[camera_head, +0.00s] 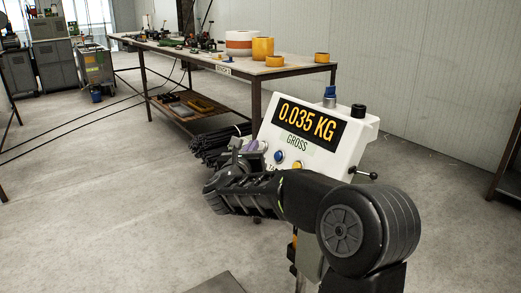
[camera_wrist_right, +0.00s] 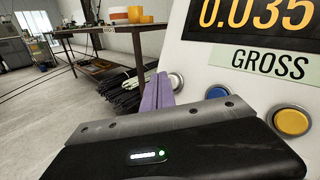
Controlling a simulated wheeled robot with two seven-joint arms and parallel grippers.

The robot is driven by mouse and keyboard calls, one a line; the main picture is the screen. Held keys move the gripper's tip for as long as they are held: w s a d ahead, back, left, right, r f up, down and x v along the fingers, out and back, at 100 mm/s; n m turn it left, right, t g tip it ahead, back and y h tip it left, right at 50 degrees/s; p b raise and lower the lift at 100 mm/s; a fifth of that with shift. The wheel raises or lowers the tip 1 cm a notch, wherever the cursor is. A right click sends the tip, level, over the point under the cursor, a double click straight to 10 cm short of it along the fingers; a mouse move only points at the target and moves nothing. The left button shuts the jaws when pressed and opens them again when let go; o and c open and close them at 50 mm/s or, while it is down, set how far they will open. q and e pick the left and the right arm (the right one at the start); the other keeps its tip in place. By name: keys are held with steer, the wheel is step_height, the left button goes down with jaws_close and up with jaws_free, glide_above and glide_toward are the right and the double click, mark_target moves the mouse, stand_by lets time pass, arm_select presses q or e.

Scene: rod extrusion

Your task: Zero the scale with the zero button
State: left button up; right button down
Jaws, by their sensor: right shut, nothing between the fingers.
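The scale's white console (camera_head: 345,135) stands right of centre. Its display (camera_head: 310,123) reads 0.035 KG, with GROSS below. Under it are a whitish button (camera_head: 263,146), a blue button (camera_head: 278,156) and a yellow button (camera_head: 297,165). The wrist view shows the whitish button (camera_wrist_right: 176,82), blue button (camera_wrist_right: 217,92) and yellow button (camera_wrist_right: 291,121). My right gripper (camera_head: 250,146) is shut and empty. Its purple fingers (camera_wrist_right: 158,88) are just left of the whitish button; contact cannot be told. My arm hides most button labels, so the zero label is unreadable. My left gripper is not in view.
A blue-topped knob (camera_head: 330,93) and a black knob (camera_head: 358,110) sit on the console's top. A lever (camera_head: 366,174) sticks out at its right. Dark rods (camera_head: 215,142) lie behind the gripper. A workbench (camera_head: 205,55) with orange rolls stands behind. Floor at left is clear.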

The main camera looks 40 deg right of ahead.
steer(key=shift+s+d+f+b, duration=0.1)
steer(key=shift+d+f+b, duration=0.15)
steer(key=shift+d+b, duration=0.35)
stand_by(0.8)
steer(key=shift+a, duration=0.15)
steer(key=shift+a+r, duration=0.4)
steer(key=shift+a, duration=0.35)
steer(key=shift+a, duration=0.1)
steer(key=shift+w+a+r, duration=0.15)
steer(key=shift+a+r, duration=0.2)
steer(key=shift+a, duration=0.4)
steer(key=shift+w+a+r, duration=0.1)
steer(key=shift+a+r, duration=0.3)
steer(key=shift+a, duration=0.3)
steer(key=shift+w+a+r, duration=0.15)
steer(key=shift+a+r, duration=0.2)
steer(key=shift+a, duration=0.4)
